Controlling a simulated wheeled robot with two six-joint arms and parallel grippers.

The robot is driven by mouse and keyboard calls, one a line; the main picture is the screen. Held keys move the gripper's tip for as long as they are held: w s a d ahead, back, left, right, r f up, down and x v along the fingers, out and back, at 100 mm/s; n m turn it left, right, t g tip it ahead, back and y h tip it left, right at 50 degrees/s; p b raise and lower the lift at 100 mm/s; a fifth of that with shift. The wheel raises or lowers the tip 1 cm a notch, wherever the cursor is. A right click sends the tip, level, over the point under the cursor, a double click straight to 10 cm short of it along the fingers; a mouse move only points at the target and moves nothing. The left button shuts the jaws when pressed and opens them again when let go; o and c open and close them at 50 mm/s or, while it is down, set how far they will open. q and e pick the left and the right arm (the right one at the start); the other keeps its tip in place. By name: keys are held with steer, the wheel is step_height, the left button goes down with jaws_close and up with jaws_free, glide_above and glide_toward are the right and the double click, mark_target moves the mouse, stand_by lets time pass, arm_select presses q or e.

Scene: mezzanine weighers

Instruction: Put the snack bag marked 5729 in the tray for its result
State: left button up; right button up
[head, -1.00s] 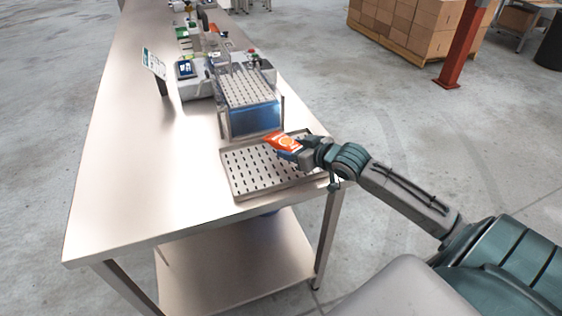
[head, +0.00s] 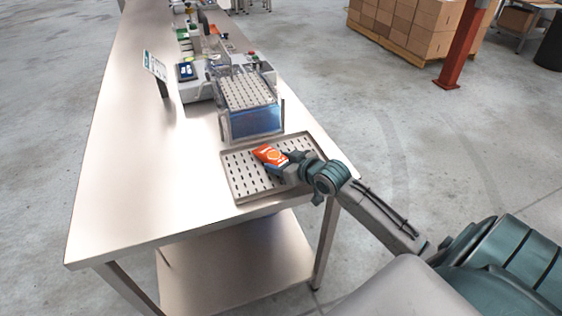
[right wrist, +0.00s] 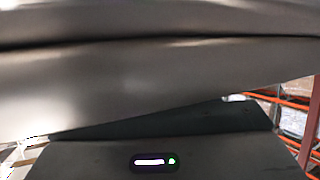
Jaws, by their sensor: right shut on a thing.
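An orange snack bag (head: 269,154) is in my right gripper (head: 283,166), which is shut on it. The number on the bag is too small to read. Bag and gripper are over the perforated metal tray (head: 239,184) at the table's near right; whether the bag touches the tray I cannot tell. A second perforated tray (head: 246,90) sits on top of a blue-sided clear box just behind. The right wrist view is mostly filled by a dark grey surface, and the bag cannot be made out there. My left gripper is not in view.
A weighing machine with a small blue screen (head: 186,70) and a sign on a stand (head: 154,66) are farther back on the steel table (head: 130,180). The table's left side is clear. Stacked cartons (head: 415,25) and a red post (head: 462,45) stand beyond.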

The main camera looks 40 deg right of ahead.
steer(key=o, duration=0.9)
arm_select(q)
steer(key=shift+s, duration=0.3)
arm_select(e)
steer(key=shift+o, duration=0.5)
steer(key=shift+s+d+r, duration=0.1)
steer(key=shift+s, duration=0.15)
steer(key=p+v, duration=0.2)
steer(key=v, duration=0.7)
steer(key=shift+s+r, duration=0.25)
steer(key=shift+s+d+r+p, duration=0.1)
steer(key=shift+s+r+p, duration=0.2)
steer(key=shift+s, duration=0.6)
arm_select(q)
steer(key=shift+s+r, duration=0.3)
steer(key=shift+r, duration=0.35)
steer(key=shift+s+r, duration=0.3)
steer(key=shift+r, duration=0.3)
